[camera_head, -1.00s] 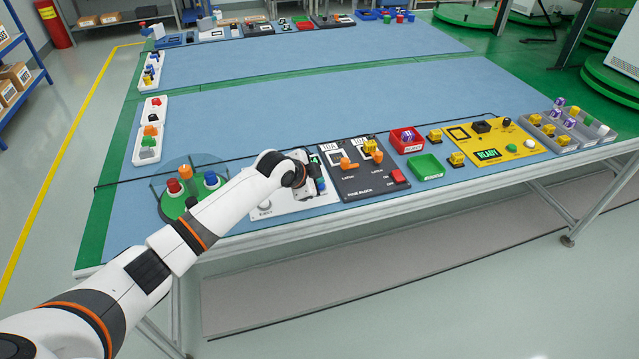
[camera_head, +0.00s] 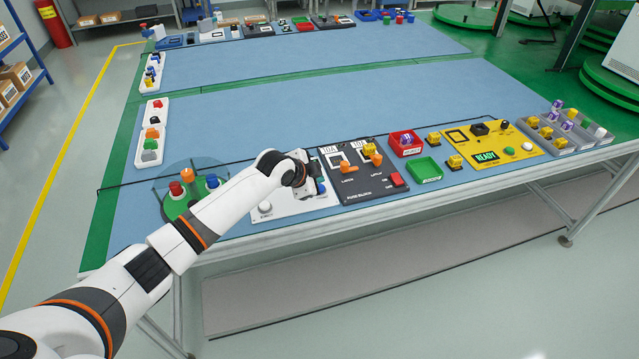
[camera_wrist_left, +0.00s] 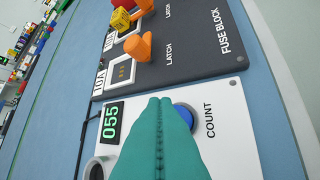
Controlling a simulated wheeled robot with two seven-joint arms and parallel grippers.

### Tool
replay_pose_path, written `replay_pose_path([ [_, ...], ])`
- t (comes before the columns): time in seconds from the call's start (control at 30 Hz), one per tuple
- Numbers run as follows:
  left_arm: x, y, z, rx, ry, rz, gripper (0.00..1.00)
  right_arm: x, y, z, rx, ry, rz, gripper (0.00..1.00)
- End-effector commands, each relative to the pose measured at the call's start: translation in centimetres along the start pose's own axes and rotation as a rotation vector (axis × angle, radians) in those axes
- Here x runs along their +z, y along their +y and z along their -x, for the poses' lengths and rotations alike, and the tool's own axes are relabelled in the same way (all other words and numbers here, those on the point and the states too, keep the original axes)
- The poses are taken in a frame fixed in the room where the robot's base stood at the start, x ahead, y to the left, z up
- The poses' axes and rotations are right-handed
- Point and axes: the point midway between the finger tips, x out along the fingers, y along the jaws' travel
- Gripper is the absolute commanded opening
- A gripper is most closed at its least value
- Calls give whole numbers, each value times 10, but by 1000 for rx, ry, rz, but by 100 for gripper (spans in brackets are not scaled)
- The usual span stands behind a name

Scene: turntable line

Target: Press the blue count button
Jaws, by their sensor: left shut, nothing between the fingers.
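The blue count button (camera_wrist_left: 187,113) is round and sits on a white panel (camera_wrist_left: 232,145) beside the word COUNT. In the left wrist view, the teal fingers of my left gripper (camera_wrist_left: 160,101) are shut and empty. They cover part of the button's left side; I cannot tell whether they touch it. A display (camera_wrist_left: 111,122) on the panel reads 055. In the head view, my left gripper (camera_head: 312,193) is over the panel's right part, beside the small blue button (camera_head: 321,187). The right gripper is not in view.
A dark fuse block (camera_head: 362,183) with orange latches and a red switch stands right next to the panel. A turntable (camera_head: 177,207) with coloured pieces is to the left. Red (camera_head: 406,151) and green (camera_head: 424,178) trays are farther right.

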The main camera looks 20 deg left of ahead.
Motion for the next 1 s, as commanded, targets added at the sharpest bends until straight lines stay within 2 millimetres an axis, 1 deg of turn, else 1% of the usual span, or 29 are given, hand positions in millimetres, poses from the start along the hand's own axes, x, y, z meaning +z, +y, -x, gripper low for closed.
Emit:
replay_pose_path([
  [0.27,1,1,1,1,0,0,0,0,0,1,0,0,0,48],
  [0.37,5,5,6,1,0,0,0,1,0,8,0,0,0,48],
  [0.73,24,24,33,1,0,0,0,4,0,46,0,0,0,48],
  [0.83,26,26,36,1,0,0,0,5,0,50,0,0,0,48],
  [1.0,25,25,34,1,0,0,0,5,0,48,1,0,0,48],
])
